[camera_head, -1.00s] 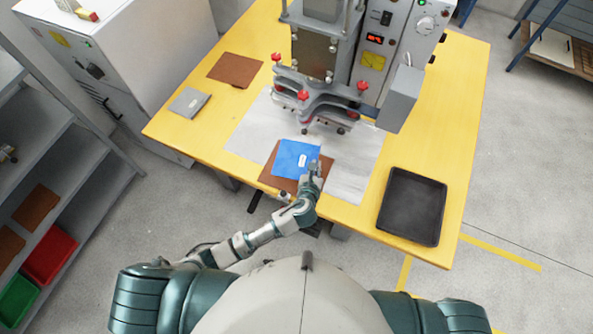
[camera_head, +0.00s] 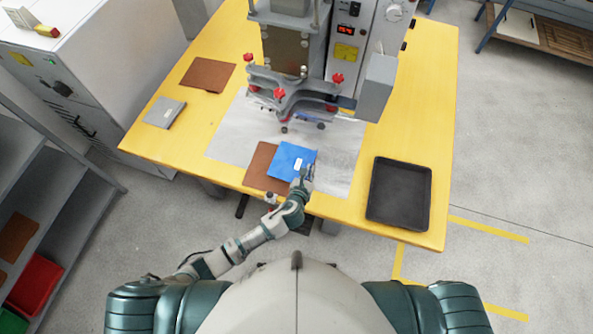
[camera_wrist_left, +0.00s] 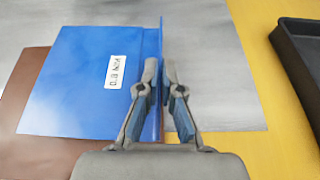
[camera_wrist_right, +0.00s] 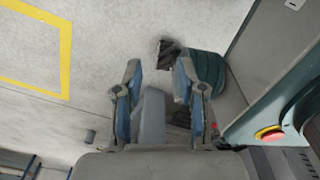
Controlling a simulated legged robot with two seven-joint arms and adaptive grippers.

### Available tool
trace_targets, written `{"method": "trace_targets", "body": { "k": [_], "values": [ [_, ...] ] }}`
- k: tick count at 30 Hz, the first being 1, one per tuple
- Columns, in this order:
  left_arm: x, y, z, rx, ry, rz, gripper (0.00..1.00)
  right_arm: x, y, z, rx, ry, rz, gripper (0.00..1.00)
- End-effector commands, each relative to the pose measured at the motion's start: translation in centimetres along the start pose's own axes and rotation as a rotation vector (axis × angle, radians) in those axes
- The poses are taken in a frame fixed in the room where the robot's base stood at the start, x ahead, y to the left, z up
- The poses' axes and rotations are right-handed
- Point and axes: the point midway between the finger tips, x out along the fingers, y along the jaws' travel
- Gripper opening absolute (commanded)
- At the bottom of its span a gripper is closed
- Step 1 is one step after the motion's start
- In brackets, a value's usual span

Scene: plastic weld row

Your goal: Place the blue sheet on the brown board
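The blue sheet (camera_head: 290,160) has a white label and an upturned right edge. It partly covers a brown board (camera_head: 261,168), which shows along its left side; the sheet's right part lies beyond the board, over the grey mat. I cannot tell if the sheet touches the board. My left gripper (camera_head: 306,171) is at the sheet's right edge. In the left wrist view, its fingers (camera_wrist_left: 160,75) close around the upright edge of the blue sheet (camera_wrist_left: 85,85), with the brown board (camera_wrist_left: 25,115) at left. My right gripper (camera_wrist_right: 158,75) is open and empty above the floor.
A press with red knobs (camera_head: 305,90) stands behind the sheet on the grey mat (camera_head: 228,140). A black tray (camera_head: 399,193) is at right on the yellow table (camera_head: 425,110). Another brown board (camera_head: 208,74) and a grey plate (camera_head: 164,112) lie at left.

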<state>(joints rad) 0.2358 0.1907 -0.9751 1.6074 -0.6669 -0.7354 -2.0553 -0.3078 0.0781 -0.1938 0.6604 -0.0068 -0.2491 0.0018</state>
Motion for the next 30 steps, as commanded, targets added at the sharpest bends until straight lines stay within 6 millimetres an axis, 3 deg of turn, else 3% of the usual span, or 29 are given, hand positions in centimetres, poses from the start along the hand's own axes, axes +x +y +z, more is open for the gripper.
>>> {"method": "trace_targets", "body": {
  "k": [3, 7, 10, 15, 24, 27, 30],
  "values": [
    [0.0, 2.7, 0.1, 0.002, 0.000, 0.002, 0.00, -0.1, 0.1, 0.7, -0.002, -0.004, 0.000, 0.40],
    [0.0, 4.2, 0.0, 0.001, 0.000, -0.001, 0.00, -0.2, 0.1, 0.8, -0.002, -0.003, 0.000, 0.40],
    [0.2, 4.5, -0.5, -0.001, 0.002, 0.000, 0.00, 0.0, 0.1, 0.6, -0.002, -0.002, -0.001, 0.40],
    [1.2, 4.5, -3.0, -0.001, 0.004, 0.000, 0.00, 0.4, 0.1, -1.6, 0.002, 0.010, -0.001, 0.40],
    [1.3, 4.6, -3.3, 0.000, 0.001, 0.000, 0.00, 0.1, 0.1, -2.3, 0.003, 0.010, 0.000, 0.40],
    [1.3, 4.5, -3.3, 0.000, 0.002, 0.000, 0.29, 0.1, 0.1, -2.3, 0.003, 0.010, 0.000, 0.40],
    [1.3, 4.5, -3.3, 0.000, 0.002, 0.001, 0.31, 0.1, 0.0, -2.2, 0.003, 0.009, -0.001, 0.40]
  ]
}}
